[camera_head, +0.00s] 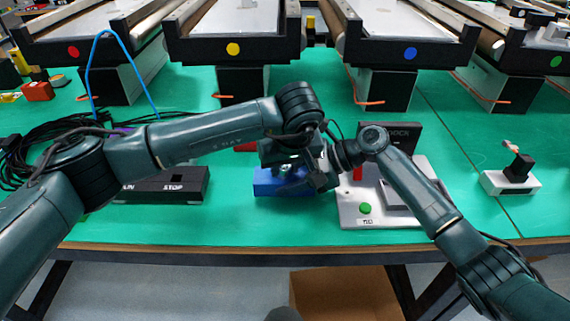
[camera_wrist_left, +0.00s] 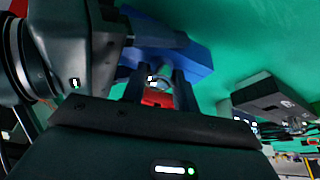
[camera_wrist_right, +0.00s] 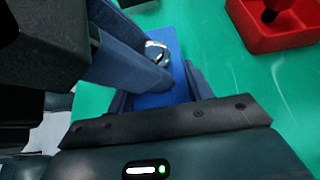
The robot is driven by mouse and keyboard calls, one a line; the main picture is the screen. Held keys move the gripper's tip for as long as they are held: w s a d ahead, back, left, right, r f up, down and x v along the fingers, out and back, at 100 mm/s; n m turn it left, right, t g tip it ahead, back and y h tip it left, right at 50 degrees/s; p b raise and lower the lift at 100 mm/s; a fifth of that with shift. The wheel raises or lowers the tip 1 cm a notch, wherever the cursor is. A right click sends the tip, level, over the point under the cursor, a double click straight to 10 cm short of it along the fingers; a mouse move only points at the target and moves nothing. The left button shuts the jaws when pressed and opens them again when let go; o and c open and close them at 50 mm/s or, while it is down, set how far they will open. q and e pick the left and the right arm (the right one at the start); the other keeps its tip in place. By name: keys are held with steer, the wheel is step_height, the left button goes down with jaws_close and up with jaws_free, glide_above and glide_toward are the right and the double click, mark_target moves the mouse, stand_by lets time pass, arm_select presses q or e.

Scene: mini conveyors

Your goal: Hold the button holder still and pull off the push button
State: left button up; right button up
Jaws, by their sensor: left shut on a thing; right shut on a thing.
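The blue button holder (camera_head: 268,184) sits on the green table in front of me, partly hidden by my grippers. My right gripper (camera_wrist_right: 165,80) has its fingers on both sides of the blue holder (camera_wrist_right: 172,45) and is shut on it. A silver ring shows on the holder's top (camera_wrist_right: 155,52). My left gripper (camera_wrist_left: 158,88) is shut on the red push button (camera_wrist_left: 157,98), with silver metal just beyond it, over the blue holder. In the head view both grippers meet closely there, and the button is hidden. Whether button and holder still touch is unclear.
A black-topped control box (camera_head: 165,186) lies to the left, with loose black cables behind it. A grey plate with a green button (camera_head: 365,208) lies close to the right. A red tray (camera_wrist_right: 292,38) is near the holder. Conveyors (camera_head: 232,48) line the back.

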arm_select(q)
steer(key=shift+r, duration=0.1)
steer(key=shift+c, duration=0.3)
arm_select(e)
steer(key=shift+s+d+f, duration=0.1)
steer(key=shift+f, duration=0.2)
arm_select(q)
steer(key=shift+r, duration=2.65)
arm_select(e)
steer(key=o, duration=0.8)
steer(key=shift+r, duration=0.2)
steer(key=shift+o, duration=0.2)
